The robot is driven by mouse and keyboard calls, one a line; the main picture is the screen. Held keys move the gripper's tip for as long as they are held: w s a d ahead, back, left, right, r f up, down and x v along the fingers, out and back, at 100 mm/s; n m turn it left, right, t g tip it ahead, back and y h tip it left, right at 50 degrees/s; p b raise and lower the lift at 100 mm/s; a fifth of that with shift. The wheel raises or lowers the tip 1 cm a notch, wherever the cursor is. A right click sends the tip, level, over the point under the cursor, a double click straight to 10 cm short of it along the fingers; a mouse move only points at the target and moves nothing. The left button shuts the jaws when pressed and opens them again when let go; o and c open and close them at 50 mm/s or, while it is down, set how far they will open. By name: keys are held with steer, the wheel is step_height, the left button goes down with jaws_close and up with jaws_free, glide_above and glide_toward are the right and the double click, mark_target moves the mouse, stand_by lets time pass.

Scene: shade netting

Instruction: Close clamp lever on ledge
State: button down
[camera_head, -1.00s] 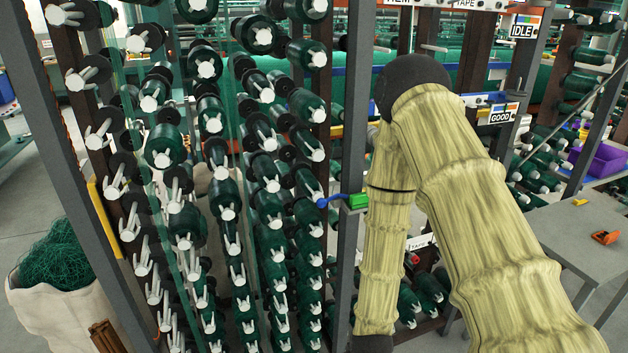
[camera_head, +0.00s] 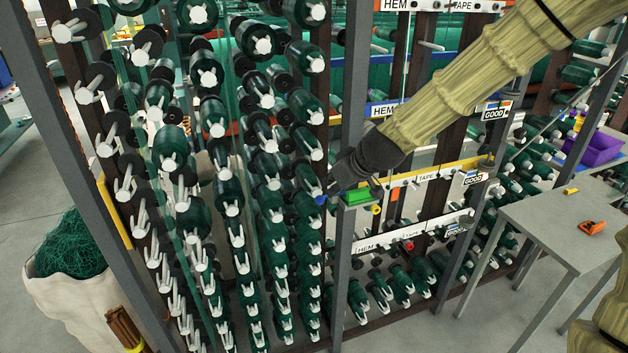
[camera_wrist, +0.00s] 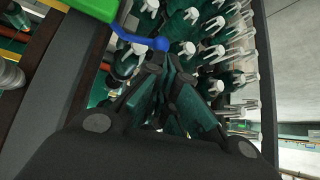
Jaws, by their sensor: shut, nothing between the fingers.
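The clamp has a green body (camera_head: 355,194) on a small ledge on a grey upright post. Its blue lever (camera_head: 321,199) points left, and mostly its round end shows there, the rest hidden by my gripper. In the wrist view the green body (camera_wrist: 96,7) is at the top left and the blue lever (camera_wrist: 138,42) sticks out from it to the right, ending in a ball. My gripper (camera_wrist: 160,72) is shut and empty, its fingertips just below the ball in that view. I cannot tell whether they touch it. In the head view my gripper (camera_head: 332,186) is beside the lever.
Racks of green spools (camera_head: 270,190) on white-tipped pegs stand close on the left, behind the lever. The grey post (camera_head: 345,260) carries the ledge. A grey table (camera_head: 550,225) with an orange tool (camera_head: 592,227) stands at the right. A white sack (camera_head: 75,300) holds green netting at the lower left.

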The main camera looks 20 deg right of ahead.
steer(key=shift+w+a+f+p, duration=0.45)
steer(key=shift+w+f, duration=0.3)
steer(key=shift+w, duration=0.4)
steer(key=shift+w+a+f+p, duration=0.3)
steer(key=shift+w+f+p, duration=0.35)
steer(key=shift+w, duration=0.55)
steer(key=shift+w+a+f+p, duration=0.35)
steer(key=shift+w+f, duration=0.5)
steer(key=shift+w, duration=0.3)
steer(key=shift+s+a+n+y, duration=0.1)
steer(key=shift+a+n+y, duration=0.05)
steer(key=shift+n+y, duration=0.25)
